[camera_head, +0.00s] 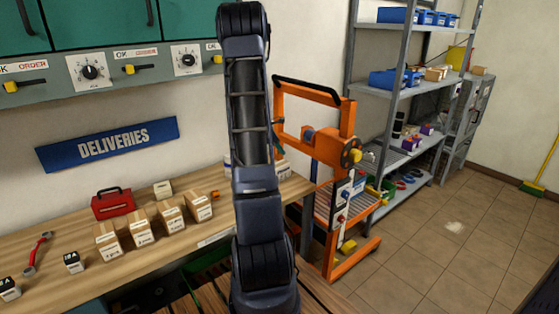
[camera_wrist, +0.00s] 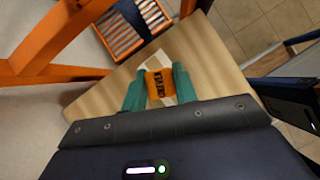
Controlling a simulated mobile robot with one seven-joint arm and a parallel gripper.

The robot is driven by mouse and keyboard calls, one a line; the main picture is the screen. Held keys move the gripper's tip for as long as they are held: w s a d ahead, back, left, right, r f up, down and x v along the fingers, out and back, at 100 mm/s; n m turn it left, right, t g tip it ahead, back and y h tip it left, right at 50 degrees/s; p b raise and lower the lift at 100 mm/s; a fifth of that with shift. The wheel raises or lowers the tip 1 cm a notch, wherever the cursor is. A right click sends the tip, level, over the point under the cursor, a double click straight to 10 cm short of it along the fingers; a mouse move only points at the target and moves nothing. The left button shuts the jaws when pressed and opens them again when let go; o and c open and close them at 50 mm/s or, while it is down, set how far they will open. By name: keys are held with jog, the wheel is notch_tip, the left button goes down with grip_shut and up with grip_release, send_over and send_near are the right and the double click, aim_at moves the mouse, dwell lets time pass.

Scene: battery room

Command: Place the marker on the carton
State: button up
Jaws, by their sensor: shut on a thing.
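In the wrist view my gripper (camera_wrist: 159,88) has its two teal fingers on either side of a small orange and white thing (camera_wrist: 160,84) with dark lettering. It is shut on this thing, over the light wooden bench top (camera_wrist: 209,60). I cannot tell for sure if this is the marker. In the head view my arm hides my gripper, which is near the right end of the bench. Several brown cartons (camera_head: 171,215) with white labels stand in a row on the bench, left of my arm. I cannot tell which carton is meant.
A red toolbox (camera_head: 112,204), a small beige box (camera_head: 163,189), a red wrench (camera_head: 37,252) and small black-and-white blocks (camera_head: 73,262) are on the bench. An orange lift frame (camera_head: 345,200) stands at the bench's right end. Grey shelves (camera_head: 399,95) stand behind it.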

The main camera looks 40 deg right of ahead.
aim_at(280, 165)
jog(key=shift+f, duration=2.65)
jog(key=shift+f, duration=0.1)
jog(key=o, duration=0.9)
jog(key=shift+o, duration=0.2)
